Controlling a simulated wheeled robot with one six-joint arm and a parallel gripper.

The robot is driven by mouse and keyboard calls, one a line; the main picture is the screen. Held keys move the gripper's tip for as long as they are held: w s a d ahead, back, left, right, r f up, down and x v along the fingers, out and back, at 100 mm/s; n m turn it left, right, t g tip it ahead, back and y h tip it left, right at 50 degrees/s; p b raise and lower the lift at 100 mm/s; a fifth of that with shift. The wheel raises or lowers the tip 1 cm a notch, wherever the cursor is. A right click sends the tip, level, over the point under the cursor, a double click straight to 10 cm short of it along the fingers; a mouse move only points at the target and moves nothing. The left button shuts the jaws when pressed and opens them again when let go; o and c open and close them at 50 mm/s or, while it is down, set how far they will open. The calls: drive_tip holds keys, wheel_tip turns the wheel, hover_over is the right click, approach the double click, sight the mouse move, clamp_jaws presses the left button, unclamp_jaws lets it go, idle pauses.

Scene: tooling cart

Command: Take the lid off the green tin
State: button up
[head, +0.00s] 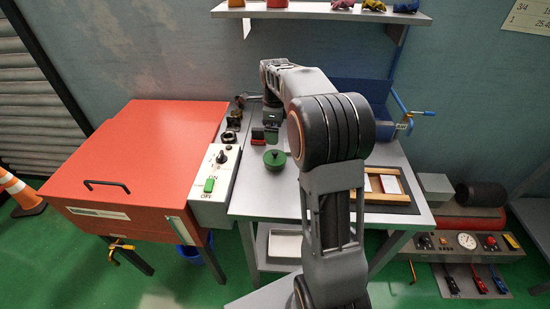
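The green tin (275,160) stands on the grey cart top, left of my arm. It is round, and a small knob-like shape shows on its top, so the lid appears to be on it. My gripper (271,135) points down just behind and above the tin, and looks apart from it. The fingers are small and dark here, and I cannot tell whether they are open or shut.
A small red and black object (257,136) stands beside my gripper. Dark parts (232,124) lie further left, near a switch panel (215,170) and a red cabinet (135,165). A wooden tray (404,192) and a blue bin (352,92) are at right.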

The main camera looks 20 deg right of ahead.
sight(276, 152)
wheel_tip(276, 152, down, 11)
drive_tip(key=shift+s+d+f, duration=0.1)
idle(0.6)
drive_tip(key=c, duration=0.6)
